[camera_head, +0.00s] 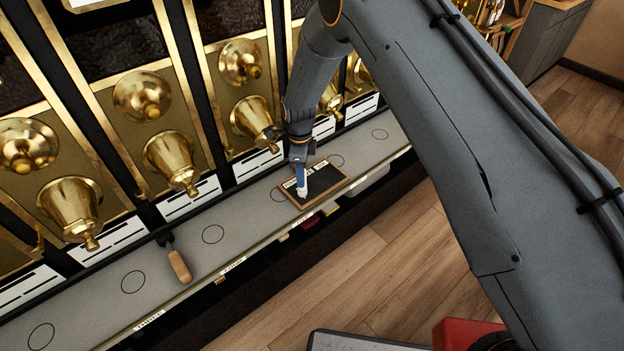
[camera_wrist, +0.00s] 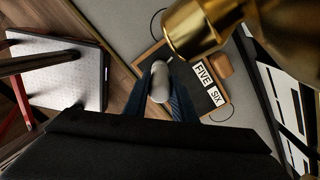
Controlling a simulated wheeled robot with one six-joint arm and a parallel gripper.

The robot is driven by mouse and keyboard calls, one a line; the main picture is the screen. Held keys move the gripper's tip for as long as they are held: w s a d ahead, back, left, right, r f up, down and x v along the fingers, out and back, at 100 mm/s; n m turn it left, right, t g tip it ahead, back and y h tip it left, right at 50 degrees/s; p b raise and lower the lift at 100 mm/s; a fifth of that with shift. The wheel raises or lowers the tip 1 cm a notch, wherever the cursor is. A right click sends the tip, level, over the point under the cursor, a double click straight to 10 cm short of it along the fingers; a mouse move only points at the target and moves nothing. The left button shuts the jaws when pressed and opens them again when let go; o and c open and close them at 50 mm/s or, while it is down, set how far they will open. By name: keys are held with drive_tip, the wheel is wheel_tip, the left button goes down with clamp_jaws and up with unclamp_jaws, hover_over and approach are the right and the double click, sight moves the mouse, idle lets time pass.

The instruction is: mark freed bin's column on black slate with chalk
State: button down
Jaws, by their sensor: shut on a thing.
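The black slate (camera_head: 326,184) in a wooden frame lies flat on the grey counter below the brass bins. My gripper (camera_head: 302,188) is shut on a white piece of chalk (camera_head: 303,193) and points down over the slate's left part. The wrist view shows the chalk (camera_wrist: 160,82) between the blue fingers (camera_wrist: 163,105). There the slate (camera_wrist: 187,78) carries white labels reading FIVE (camera_wrist: 204,74) and SIX (camera_wrist: 216,96); the fingers and a brass spout hide part of it. I cannot tell whether the chalk touches the slate, and no chalk mark is visible.
Brass bin spouts (camera_head: 170,160) hang in a row above the counter (camera_head: 240,210); one (camera_wrist: 195,28) is close to my gripper in the wrist view. A wooden-handled tool (camera_head: 179,266) lies to the left. Drawn circles (camera_head: 213,234) mark the counter, whose front edge drops to the floor.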

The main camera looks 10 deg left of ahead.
drive_tip(key=shift+s+d+r+p, duration=0.15)
drive_tip(key=shift+s+d+p, duration=0.15)
drive_tip(key=shift+s+d, duration=0.1)
drive_tip(key=shift+s+d, duration=0.1)
drive_tip(key=shift+d, duration=0.05)
drive_tip(key=shift+s+d+f, duration=0.25)
drive_tip(key=shift+d, duration=0.05)
idle(0.4)
wheel_tip(320, 180, up, 6)
drive_tip(key=p, duration=0.3)
idle(0.4)
drive_tip(key=shift+d, duration=0.1)
